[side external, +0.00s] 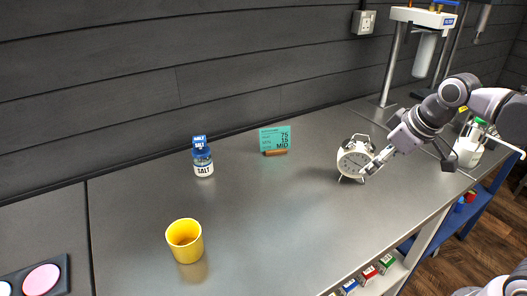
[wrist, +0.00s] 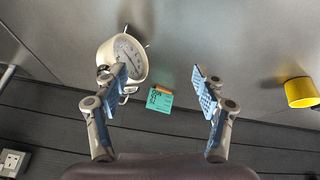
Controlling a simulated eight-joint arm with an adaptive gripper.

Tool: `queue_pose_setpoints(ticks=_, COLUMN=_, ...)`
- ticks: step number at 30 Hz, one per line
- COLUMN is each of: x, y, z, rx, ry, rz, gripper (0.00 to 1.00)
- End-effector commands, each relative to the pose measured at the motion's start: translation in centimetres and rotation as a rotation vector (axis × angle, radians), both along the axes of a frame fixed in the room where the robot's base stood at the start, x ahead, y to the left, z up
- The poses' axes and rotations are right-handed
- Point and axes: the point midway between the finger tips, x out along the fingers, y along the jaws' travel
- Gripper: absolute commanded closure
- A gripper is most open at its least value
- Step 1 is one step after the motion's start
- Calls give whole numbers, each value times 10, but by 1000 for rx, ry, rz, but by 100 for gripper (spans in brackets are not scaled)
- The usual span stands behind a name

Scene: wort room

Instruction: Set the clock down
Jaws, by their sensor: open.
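The clock (side external: 354,159) is a cream, round alarm clock with a white face. It stands upright on its feet on the grey worktop (side external: 270,230), right of centre in the side view. In the wrist view the clock (wrist: 128,55) is at the upper left, partly hidden behind the left finger. My gripper (side external: 378,163) is just right of the clock in the side view, close to it. In the wrist view my gripper (wrist: 158,82) has its two blue-padded fingers wide apart, with nothing held between them. Whether a finger touches the clock I cannot tell.
A teal card (side external: 275,138) on a brown holder and a salt jar (side external: 202,160) stand near the back wall. A yellow cup (side external: 185,242) is at front left. A water filter tap (side external: 424,50) and a white-green container (side external: 469,148) are right. The middle is clear.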

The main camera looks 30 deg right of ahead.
Motion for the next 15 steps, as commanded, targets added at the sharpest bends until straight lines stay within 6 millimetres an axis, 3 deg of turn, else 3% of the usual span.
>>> queue_pose_setpoints(ticks=6, x=-30, y=12, z=-35, rx=89, ry=-122, rz=-125, gripper=30)
queue_pose_setpoints(ticks=15, x=-37, y=15, z=-46, rx=126, ry=-161, rz=-169, gripper=30)
